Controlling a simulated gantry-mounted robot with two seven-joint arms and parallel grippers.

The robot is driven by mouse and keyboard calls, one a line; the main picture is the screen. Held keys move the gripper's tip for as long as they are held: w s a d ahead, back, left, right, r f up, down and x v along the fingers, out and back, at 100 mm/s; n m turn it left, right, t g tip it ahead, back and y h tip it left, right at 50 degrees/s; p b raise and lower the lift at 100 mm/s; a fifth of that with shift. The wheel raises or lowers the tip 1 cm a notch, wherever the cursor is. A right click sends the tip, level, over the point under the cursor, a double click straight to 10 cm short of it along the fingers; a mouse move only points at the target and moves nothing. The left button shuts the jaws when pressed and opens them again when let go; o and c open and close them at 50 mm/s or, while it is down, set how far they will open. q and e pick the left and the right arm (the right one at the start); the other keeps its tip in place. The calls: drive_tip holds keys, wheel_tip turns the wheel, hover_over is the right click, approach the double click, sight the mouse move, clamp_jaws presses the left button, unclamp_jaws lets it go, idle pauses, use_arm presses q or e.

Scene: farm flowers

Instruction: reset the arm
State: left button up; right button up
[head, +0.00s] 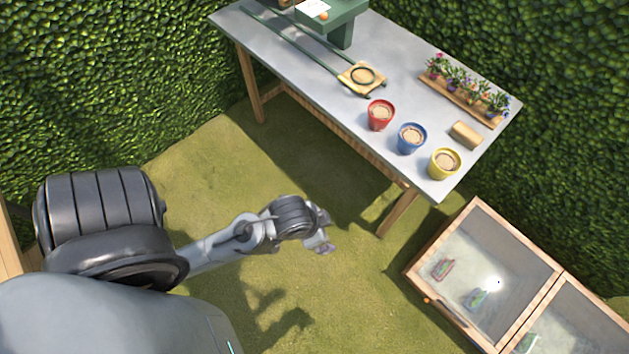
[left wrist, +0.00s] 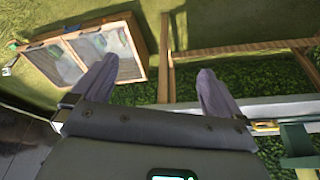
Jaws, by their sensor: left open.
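My left arm comes in from the left in the head view. Its gripper (head: 322,244) hangs over the grass, in front of the table and apart from it. In the left wrist view the gripper (left wrist: 157,82) has its two fingers spread wide, with nothing between them. My right gripper is in neither view.
A grey table (head: 320,75) holds a red pot (head: 380,115), a blue pot (head: 411,138), a yellow pot (head: 444,163), a flower tray (head: 462,98), a tan block (head: 466,134) and a green stand (head: 341,32). A glass-topped wooden frame (head: 480,270) lies lower right. Grass between is clear.

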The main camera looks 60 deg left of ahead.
use_arm(q)
drive_tip(key=shift+s+r, duration=0.3)
drive_tip(key=shift+s, duration=0.5)
wheel_tip(320, 180, up, 29)
drive_tip(key=p, duration=2.9)
drive_tip(key=shift+r, duration=0.15)
